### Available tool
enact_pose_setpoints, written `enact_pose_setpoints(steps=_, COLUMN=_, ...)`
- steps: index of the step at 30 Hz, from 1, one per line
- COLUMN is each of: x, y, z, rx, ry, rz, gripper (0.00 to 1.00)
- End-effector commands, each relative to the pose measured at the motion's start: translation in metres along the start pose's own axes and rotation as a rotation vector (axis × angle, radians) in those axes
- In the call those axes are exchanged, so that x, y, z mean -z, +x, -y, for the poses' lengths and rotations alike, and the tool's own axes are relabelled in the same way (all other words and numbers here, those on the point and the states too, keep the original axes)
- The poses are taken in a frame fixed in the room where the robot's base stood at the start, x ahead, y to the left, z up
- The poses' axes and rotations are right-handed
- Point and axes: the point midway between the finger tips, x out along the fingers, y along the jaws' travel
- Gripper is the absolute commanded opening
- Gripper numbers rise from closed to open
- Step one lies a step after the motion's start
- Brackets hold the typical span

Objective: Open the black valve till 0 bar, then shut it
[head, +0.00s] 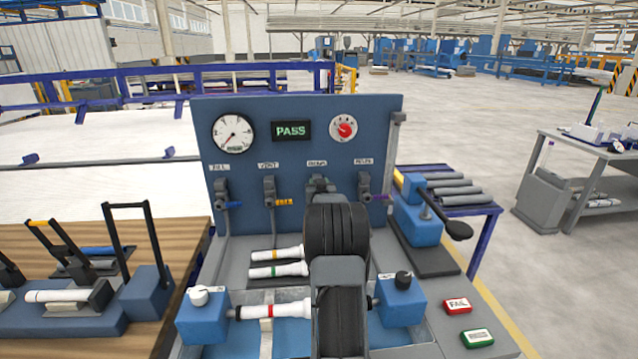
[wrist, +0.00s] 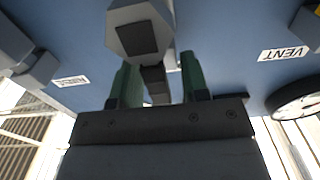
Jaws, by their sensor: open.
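The black valve (head: 318,185) is third from the left on the blue panel, its lower part hidden behind my arm in the head view. In the wrist view, its grey body (wrist: 140,32) and dark handle (wrist: 156,82) show. My gripper (wrist: 161,78) is open, with one green finger on each side of the handle and a clear gap on the right. My fingers are hidden in the head view. The white pressure gauge (head: 233,134) has its needle toward the lower left; its value is too small to read. The display (head: 291,131) shows PASS.
The blue-handled valve (head: 222,194), orange-handled valve (head: 270,192) and purple-handled valve (head: 367,186) flank the black one. A red-centred dial (head: 344,128) is at upper right. A white pipe (head: 275,311) lies between blue clamp blocks.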

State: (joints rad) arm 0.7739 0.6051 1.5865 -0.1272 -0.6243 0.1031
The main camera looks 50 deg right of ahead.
Motion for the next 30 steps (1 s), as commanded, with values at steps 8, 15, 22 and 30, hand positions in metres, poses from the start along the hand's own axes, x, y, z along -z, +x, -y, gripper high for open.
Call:
enact_pose_setpoints(steps=8, x=-0.0003, y=0.0053, z=-0.0002, rx=0.000, ry=0.000, rz=0.000, gripper=0.41)
enact_pose_setpoints(steps=15, x=0.0000, y=0.0051, z=-0.0005, rx=-0.001, ry=0.000, rz=0.000, gripper=0.33)
enact_pose_setpoints(steps=22, x=0.0001, y=0.0050, z=-0.0006, rx=-0.001, ry=0.000, rz=0.000, gripper=0.11)
enact_pose_setpoints(steps=30, x=0.0001, y=0.0050, z=-0.0009, rx=-0.002, ry=0.000, rz=0.000, gripper=0.00)
